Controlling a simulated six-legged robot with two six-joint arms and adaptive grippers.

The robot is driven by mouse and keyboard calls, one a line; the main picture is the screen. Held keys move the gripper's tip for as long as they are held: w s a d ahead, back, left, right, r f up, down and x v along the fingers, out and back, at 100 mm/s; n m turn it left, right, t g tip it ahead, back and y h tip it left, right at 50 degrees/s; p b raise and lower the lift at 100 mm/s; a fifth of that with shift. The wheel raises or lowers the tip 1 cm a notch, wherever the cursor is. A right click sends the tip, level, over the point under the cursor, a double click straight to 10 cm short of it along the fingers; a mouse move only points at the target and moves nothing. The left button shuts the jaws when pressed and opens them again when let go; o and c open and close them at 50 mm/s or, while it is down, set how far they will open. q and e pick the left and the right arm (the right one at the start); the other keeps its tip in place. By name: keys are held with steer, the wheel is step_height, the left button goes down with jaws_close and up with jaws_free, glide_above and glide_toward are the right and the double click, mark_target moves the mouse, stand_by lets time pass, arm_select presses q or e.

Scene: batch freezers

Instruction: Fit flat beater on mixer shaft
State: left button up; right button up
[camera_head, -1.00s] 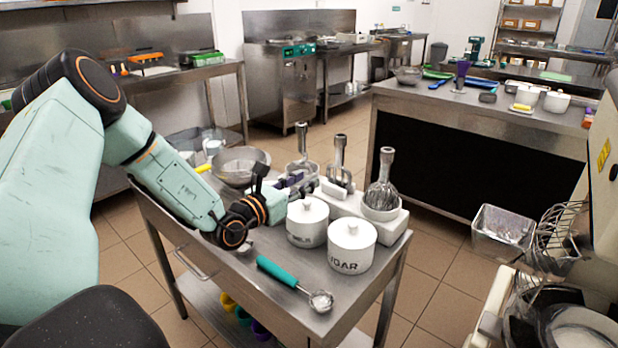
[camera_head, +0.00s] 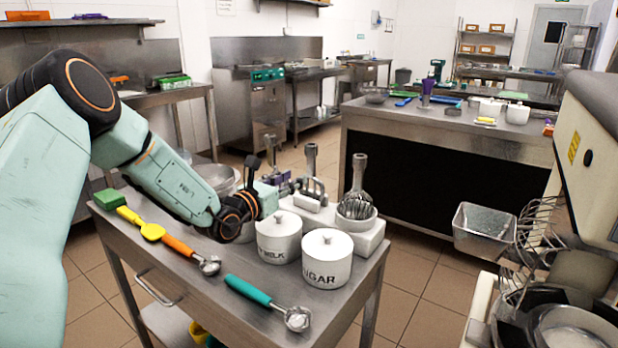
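My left gripper (camera_head: 287,184) reaches in over the steel cart, just behind the lidded pots, at the left of a white holder (camera_head: 368,238). Its fingers are small and partly hidden, so I cannot tell whether they are open or hold anything. A grey mixer attachment (camera_head: 311,158) stands upright just right of the fingertips; I cannot tell if it is the flat beater. A wire whisk (camera_head: 358,190) stands in the holder. Another shaft (camera_head: 269,145) rises behind the gripper. The cream mixer (camera_head: 592,160) is at the right edge; its shaft is not visible. My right gripper is out of view.
The milk pot (camera_head: 279,240) and sugar pot (camera_head: 327,262) stand close in front of the gripper. A teal-handled scoop (camera_head: 250,291), an orange-handled scoop (camera_head: 178,246) and a yellow spatula (camera_head: 140,222) lie along the cart's front. A wire guard (camera_head: 530,235) hangs at the mixer.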

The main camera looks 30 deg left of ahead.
mark_target(309, 169)
arm_select(q)
steer(key=w+b, duration=0.1)
steer(key=w, duration=0.1)
steer(key=w+b, duration=0.1)
steer(key=w, duration=0.1)
steer(key=shift+d+f+b, duration=0.15)
steer(key=shift+f+b, duration=0.2)
steer(key=shift+w+b, duration=0.35)
steer(key=shift+b, duration=0.05)
steer(key=shift+w+d+r+b, duration=0.1)
steer(key=shift+w+d+b, duration=0.05)
steer(key=shift+w+b, duration=0.4)
steer(key=shift+w+d+r+b, duration=0.1)
steer(key=shift+w+b, duration=0.35)
steer(key=shift+w, duration=0.2)
steer(key=shift+w+a+b, duration=0.1)
steer(key=shift+w+b, duration=0.3)
steer(key=shift+w, duration=0.15)
steer(key=shift+r, duration=0.1)
steer(key=shift+c, duration=0.3)
steer(key=shift+c, duration=1.4)
jaws_close()
